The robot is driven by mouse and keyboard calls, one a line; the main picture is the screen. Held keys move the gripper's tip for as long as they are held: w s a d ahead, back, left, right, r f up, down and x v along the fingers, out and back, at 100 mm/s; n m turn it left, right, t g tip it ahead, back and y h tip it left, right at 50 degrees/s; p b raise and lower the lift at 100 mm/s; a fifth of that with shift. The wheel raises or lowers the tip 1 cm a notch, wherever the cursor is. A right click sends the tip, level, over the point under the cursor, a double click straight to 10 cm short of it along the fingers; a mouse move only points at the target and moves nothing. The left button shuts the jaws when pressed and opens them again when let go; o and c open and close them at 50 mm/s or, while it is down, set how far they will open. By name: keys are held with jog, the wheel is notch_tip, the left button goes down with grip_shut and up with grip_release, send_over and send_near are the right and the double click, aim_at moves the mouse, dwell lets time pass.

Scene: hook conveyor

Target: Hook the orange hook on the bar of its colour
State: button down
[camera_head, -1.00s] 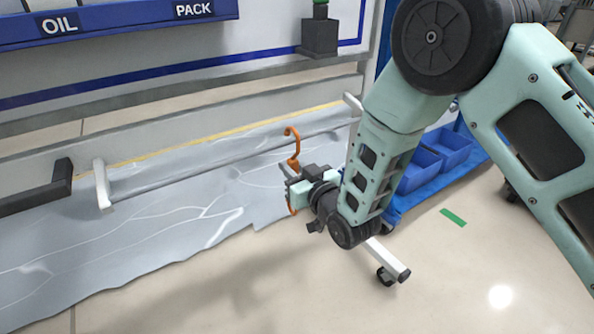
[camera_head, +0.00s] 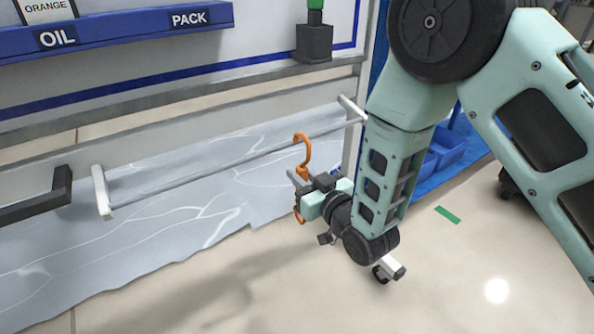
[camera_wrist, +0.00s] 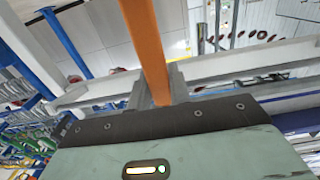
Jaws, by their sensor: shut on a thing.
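My gripper (camera_head: 302,182) is shut on the orange hook (camera_head: 304,160), which stands upright with its curved top above the fingers and a lower end showing below. In the wrist view the hook's orange shank (camera_wrist: 145,42) rises from between my fingers (camera_wrist: 160,95). A grey bar (camera_head: 215,170) with white end brackets (camera_head: 102,190) runs along the panel. In the head view the hook's curve overlaps the bar towards its right end. I cannot tell whether the hook is in front of the bar or around it.
A second, dark bracket (camera_head: 58,187) sits at the far left. A blue shelf (camera_head: 120,35) has OIL and PACK labels and an ORANGE card (camera_head: 47,8). Blue bins (camera_head: 448,147) stand behind my arm.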

jog(key=b+v, duration=0.2)
jog(key=v, duration=0.7)
jog(key=shift+s, duration=0.15)
dwell(0.5)
jog(key=shift+d, duration=0.15)
dwell(1.0)
